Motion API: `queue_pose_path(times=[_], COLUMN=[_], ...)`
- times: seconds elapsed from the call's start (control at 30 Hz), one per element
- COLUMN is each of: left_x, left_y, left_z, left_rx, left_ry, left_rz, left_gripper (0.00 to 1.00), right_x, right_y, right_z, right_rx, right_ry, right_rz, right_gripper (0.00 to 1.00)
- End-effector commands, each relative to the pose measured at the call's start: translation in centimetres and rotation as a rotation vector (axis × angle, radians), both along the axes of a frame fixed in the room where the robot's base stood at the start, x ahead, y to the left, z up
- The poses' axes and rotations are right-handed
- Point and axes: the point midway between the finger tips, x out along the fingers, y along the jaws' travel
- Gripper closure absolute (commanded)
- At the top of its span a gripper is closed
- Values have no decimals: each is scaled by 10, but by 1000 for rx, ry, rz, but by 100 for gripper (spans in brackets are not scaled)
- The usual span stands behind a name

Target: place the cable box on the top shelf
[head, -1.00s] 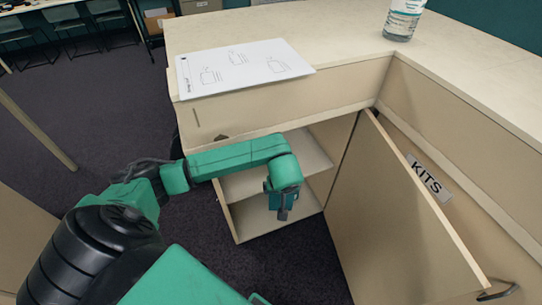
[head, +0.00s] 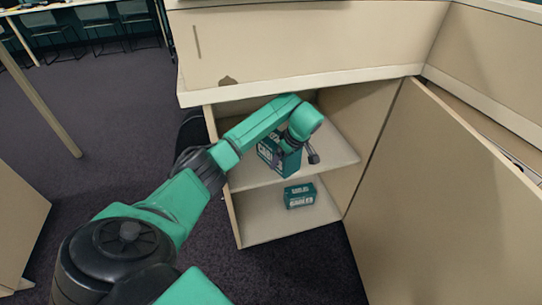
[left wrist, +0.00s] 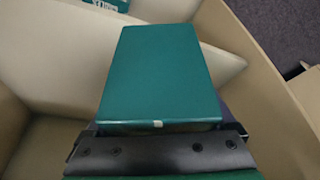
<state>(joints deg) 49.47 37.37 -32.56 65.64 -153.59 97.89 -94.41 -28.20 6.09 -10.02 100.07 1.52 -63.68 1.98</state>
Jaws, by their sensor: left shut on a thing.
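My left gripper (head: 296,150) is inside the open cabinet at the height of the top shelf (head: 340,152). It is shut on a dark green box with white lettering, the cable box (head: 272,155). In the left wrist view the box's plain green face (left wrist: 160,75) fills the middle, just beyond the dark gripper (left wrist: 160,152). I cannot tell whether the box touches the shelf. My right gripper is not in view.
A second green lettered box (head: 300,196) stands on the lower shelf (head: 270,222). The open cabinet door (head: 430,190) is to the right. The counter (head: 310,50) overhangs the cabinet. The top shelf's right part looks clear.

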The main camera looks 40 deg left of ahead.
Motion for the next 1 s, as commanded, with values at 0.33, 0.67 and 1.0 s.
queue_pose_path(times=[0.33, 0.67, 1.0], left_x=[13, 14, 14], left_y=[57, 64, 64], left_z=[0, -35, -39], left_rx=[1, 2, 2], left_ry=[-3, -3, -3], left_rz=[1, -2, -1], left_gripper=[94, 94, 94], right_x=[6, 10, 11], right_y=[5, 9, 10], right_z=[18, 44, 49], right_rx=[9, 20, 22], right_ry=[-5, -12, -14], right_rz=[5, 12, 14], right_gripper=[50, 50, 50])
